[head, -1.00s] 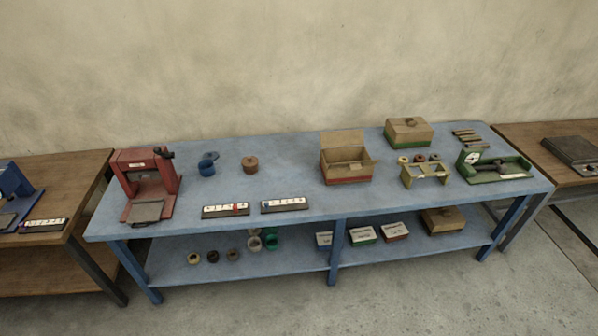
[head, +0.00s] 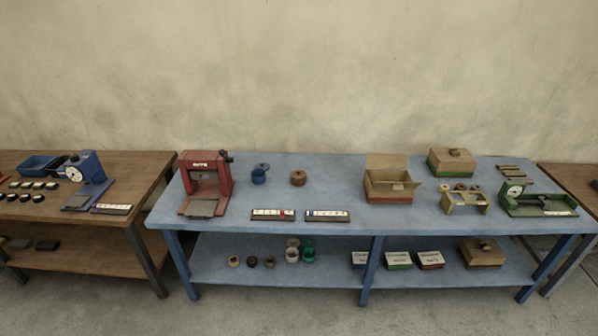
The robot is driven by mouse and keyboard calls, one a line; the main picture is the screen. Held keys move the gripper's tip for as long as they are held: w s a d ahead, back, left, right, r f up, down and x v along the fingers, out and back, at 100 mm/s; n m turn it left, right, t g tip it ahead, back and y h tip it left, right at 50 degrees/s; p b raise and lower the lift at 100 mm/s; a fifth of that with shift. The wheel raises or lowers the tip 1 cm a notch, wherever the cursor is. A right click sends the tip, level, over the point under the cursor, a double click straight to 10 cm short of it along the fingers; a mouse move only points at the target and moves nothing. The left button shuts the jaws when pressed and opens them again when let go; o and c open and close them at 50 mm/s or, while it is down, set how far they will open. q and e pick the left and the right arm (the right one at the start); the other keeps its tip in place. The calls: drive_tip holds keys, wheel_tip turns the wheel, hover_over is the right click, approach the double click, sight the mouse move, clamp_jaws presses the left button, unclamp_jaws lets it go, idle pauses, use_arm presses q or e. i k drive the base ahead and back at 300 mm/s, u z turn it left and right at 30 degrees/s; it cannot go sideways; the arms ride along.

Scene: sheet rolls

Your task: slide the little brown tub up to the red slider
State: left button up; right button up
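The little brown tub (head: 298,178) stands upright on the blue table (head: 330,170), behind the two scale strips and right of a blue tub. The red slider (head: 281,216) sits near the right part of the left scale strip (head: 265,215), close to the table's front edge. The tub is apart from the slider, further back and a little to the right. Neither of my grippers shows in the head view.
A red press (head: 206,185) stands at the table's left, with a blue tub (head: 260,174) between it and the brown tub. A second strip (head: 327,216) with a blue slider lies right of the first. An open box (head: 388,184) stands further right.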

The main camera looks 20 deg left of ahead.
sight(297, 183)
drive_tip(key=u, duration=0.8)
drive_tip(key=i, duration=0.85)
drive_tip(key=u, duration=0.4)
